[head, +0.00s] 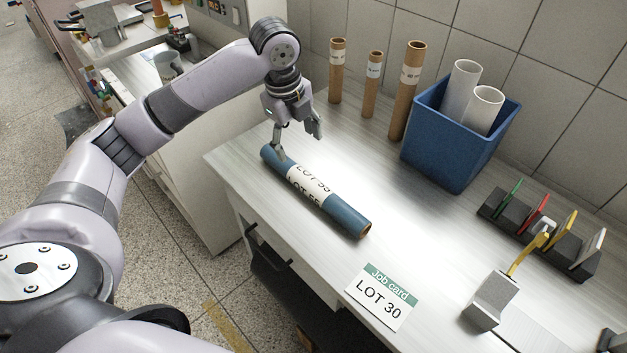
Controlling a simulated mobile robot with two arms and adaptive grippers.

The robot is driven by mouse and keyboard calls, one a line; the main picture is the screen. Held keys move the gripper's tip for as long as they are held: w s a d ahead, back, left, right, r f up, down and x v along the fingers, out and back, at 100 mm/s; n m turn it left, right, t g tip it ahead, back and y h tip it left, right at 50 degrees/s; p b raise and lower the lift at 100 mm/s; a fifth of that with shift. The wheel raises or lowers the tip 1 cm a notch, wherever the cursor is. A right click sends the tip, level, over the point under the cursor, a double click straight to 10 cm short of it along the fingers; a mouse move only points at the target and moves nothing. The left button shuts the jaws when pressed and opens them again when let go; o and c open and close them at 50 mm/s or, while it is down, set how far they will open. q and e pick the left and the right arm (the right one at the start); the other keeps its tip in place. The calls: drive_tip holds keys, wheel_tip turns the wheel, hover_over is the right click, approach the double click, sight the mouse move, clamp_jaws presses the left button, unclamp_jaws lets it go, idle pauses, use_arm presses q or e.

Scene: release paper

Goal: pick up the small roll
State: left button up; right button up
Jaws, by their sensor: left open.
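Three brown cardboard rolls stand upright along the wall: a left one (337,72), a shorter, slimmer middle one (372,88) and a tall right one (406,95), each with a white label too small to read. A blue-wrapped roll (345,216) lies on the table with a white band reading LOT 55. My left gripper (298,142) is open and empty, above the far left end of the blue roll and in front of the upright rolls. One fingertip overlaps the blue roll; I cannot tell if it touches. My right gripper is not in view.
A blue bin (435,150) holds two white rolls (461,88). A job card (381,297) reading LOT 30 lies near the front edge. A dark rack (510,218) with coloured pieces and a grey block (488,300) stand at right. The table's middle is clear.

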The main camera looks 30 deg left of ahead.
use_arm(q)
approach(307, 179)
drive_tip(key=f, duration=0.2)
drive_tip(key=f+p, duration=0.1)
drive_tip(key=f, duration=0.1)
drive_tip(key=shift+w+d+f, duration=0.15)
drive_tip(key=shift+d+f, duration=0.05)
drive_tip(key=shift+f, duration=0.2)
drive_tip(key=shift+w+f+p, duration=0.1)
drive_tip(key=shift+f+p, duration=0.25)
drive_tip(key=shift+f, duration=0.1)
drive_tip(key=shift+w+f, duration=0.1)
drive_tip(key=shift+f, duration=0.25)
drive_tip(key=f, duration=0.2)
drive_tip(key=w+f+p, duration=0.1)
drive_tip(key=f, duration=0.1)
drive_tip(key=shift+d+f, duration=0.1)
drive_tip(key=shift+f, duration=0.05)
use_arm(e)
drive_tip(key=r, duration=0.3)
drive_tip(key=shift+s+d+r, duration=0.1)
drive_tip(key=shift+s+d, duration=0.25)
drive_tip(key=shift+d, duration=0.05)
use_arm(q)
drive_tip(key=c, duration=1.4)
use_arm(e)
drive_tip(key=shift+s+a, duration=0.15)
use_arm(q)
drive_tip(key=shift+c, duration=0.2)
